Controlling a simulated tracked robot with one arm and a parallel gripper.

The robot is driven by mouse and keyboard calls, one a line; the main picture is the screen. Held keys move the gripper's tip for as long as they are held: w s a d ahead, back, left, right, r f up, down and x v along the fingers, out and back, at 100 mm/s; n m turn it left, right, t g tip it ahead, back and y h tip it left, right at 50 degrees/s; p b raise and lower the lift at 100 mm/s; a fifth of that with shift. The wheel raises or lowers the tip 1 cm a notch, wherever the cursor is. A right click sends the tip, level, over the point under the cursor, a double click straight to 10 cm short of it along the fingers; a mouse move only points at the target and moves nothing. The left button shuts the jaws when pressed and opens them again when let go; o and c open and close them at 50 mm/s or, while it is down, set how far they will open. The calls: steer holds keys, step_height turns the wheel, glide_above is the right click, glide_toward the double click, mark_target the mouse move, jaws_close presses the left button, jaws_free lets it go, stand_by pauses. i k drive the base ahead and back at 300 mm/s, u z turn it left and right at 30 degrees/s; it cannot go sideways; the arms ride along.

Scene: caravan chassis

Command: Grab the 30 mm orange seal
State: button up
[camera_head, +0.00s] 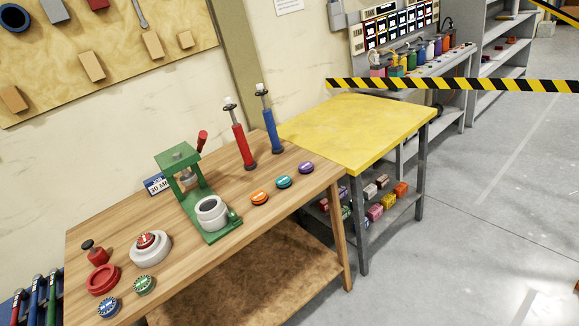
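An orange disc (260,198), which looks like the orange seal, lies flat on the wooden workbench (265,150) near its front edge. Its marking is too small to read. A teal disc (284,182) and a purple disc (306,168) lie in a row to its right. A blue sign (156,185) reading about "30 MM" stands behind the green press (178,160). My gripper is not in view.
The green press with a white ring stands left of the orange disc. Red and blue pumps (240,140) stand behind it. Red, white, blue and green pieces (150,247) lie at front left. A yellow table (360,125) adjoins on the right. Striped tape (450,85) crosses behind; the right floor is clear.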

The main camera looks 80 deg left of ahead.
mark_target(259, 197)
steer(key=u, duration=0.4)
steer(key=i, duration=1.15)
steer(key=u, duration=1.15)
steer(key=i, duration=0.55)
steer(key=u, duration=0.25)
steer(key=k, duration=0.9)
steer(key=u, duration=0.2)
steer(key=i, duration=0.9)
steer(key=z, duration=0.05)
